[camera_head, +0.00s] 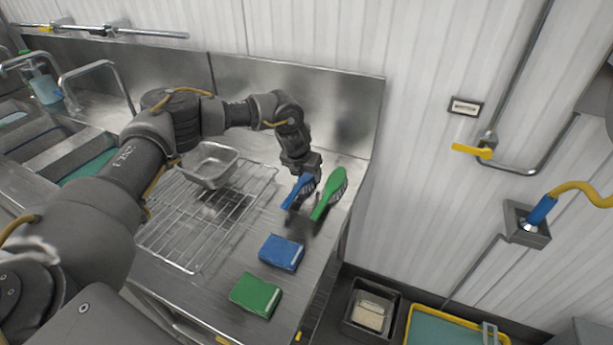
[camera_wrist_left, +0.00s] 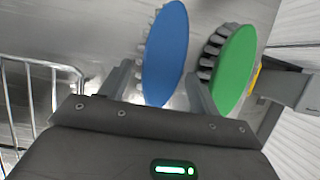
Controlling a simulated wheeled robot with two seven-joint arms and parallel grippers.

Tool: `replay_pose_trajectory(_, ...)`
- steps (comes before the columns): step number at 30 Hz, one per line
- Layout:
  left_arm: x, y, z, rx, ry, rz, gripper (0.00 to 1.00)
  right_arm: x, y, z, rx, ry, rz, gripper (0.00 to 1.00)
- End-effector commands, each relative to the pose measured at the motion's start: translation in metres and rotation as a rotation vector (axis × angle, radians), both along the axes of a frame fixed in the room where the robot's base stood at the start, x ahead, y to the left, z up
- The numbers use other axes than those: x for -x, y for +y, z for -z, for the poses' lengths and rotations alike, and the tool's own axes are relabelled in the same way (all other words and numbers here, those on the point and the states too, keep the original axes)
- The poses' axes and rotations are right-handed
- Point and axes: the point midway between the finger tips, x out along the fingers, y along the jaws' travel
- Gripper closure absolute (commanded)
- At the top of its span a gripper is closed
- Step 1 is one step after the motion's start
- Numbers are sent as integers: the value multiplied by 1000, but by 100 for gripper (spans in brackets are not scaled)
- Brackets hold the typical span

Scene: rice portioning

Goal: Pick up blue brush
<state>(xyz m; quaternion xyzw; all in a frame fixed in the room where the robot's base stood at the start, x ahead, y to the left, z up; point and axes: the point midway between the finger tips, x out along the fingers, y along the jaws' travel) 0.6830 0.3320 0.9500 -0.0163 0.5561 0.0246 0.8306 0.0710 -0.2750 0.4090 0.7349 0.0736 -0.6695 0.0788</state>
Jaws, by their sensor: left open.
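The blue brush (camera_head: 296,195) lies on the steel counter beside the green brush (camera_head: 327,196), which is to its right. My left gripper (camera_head: 302,178) is down over the blue brush and partly hides it. In the left wrist view the blue brush's oval back (camera_wrist_left: 166,52) lies between the two spread fingers of my left gripper (camera_wrist_left: 160,92). The jaws are open and do not grip it. The green brush (camera_wrist_left: 234,70) is just outside the right finger, with its bristles facing that finger. My right gripper is not in view.
A wire rack (camera_head: 170,240) with a metal pan (camera_head: 208,165) stands left of the brushes. A steel backsplash (camera_head: 345,115) rises behind.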

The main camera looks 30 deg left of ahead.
Motion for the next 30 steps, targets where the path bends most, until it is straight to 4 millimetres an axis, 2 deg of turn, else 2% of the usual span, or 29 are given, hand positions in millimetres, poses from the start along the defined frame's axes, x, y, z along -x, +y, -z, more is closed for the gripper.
replay_pose_trajectory(6,-1,0,1,0,-1,1,37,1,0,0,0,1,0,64)
replay_pose_trajectory(7,-1,0,1,0,-1,1,40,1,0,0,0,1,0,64)
replay_pose_trajectory(18,-1,0,1,1,-1,0,88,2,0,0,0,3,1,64)
replay_pose_trajectory(26,-1,0,0,1,-2,0,88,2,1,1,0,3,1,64)
replay_pose_trajectory(30,-2,-1,-8,3,-3,0,88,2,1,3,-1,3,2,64)
